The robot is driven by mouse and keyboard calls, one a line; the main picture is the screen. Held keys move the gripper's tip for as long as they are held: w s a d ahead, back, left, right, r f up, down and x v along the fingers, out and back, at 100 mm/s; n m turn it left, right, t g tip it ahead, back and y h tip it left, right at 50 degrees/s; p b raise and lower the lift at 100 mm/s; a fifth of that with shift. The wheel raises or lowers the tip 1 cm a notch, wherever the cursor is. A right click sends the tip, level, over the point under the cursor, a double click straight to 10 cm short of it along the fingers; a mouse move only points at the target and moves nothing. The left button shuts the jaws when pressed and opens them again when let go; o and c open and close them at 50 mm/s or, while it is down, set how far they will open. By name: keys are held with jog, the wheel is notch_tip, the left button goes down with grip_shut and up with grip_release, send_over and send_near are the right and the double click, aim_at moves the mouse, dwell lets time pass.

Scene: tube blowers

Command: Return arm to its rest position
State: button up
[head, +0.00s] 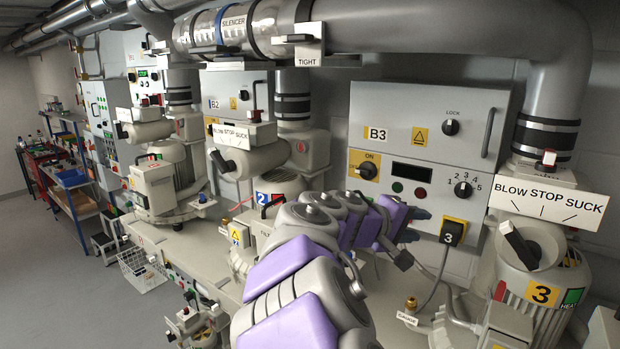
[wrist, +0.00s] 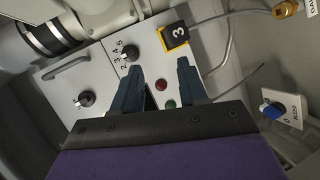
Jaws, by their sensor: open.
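My arm, grey with purple pads, reaches from the bottom middle of the head view toward the B3 panel (head: 360,190). My gripper (head: 414,225) is at its end, in front of the lower part of that panel. In the wrist view my gripper (wrist: 159,76) shows two dark blue fingers, spread apart with nothing between them. The panel (wrist: 110,38) lies beyond the fingers, with a red button (wrist: 162,86) and a green button (wrist: 171,104) showing between them. I cannot tell how near the fingertips are to the panel.
A yellow-framed black plug marked 3 (head: 453,232) with a cable is right of my gripper. A blower (head: 540,265) with a BLOW STOP SUCK sign (head: 549,203) stands at the right. A large pipe (head: 420,28) runs overhead. Open floor (head: 50,270) is at the left.

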jog(key=s+d+f+m+g+y, duration=0.25)
jog(key=s+f, duration=0.25)
jog(key=s, duration=0.5)
jog(key=s+d+f+m+g+y, duration=0.2)
jog(key=s+d+f+g, duration=0.15)
jog(key=s+f, duration=0.45)
jog(key=s+a+f+g+y, duration=0.2)
jog(key=s+a+f+y, duration=0.3)
jog(key=s, duration=0.6)
jog(key=s+a+f+g+y, duration=0.1)
jog(key=s+a+f+y, duration=0.2)
jog(key=s+a+f, duration=0.65)
notch_tip(320, 180, down, 14)
jog(key=s+d+b, duration=0.2)
jog(key=b, duration=1.6)
jog(key=shift+b, duration=0.35)
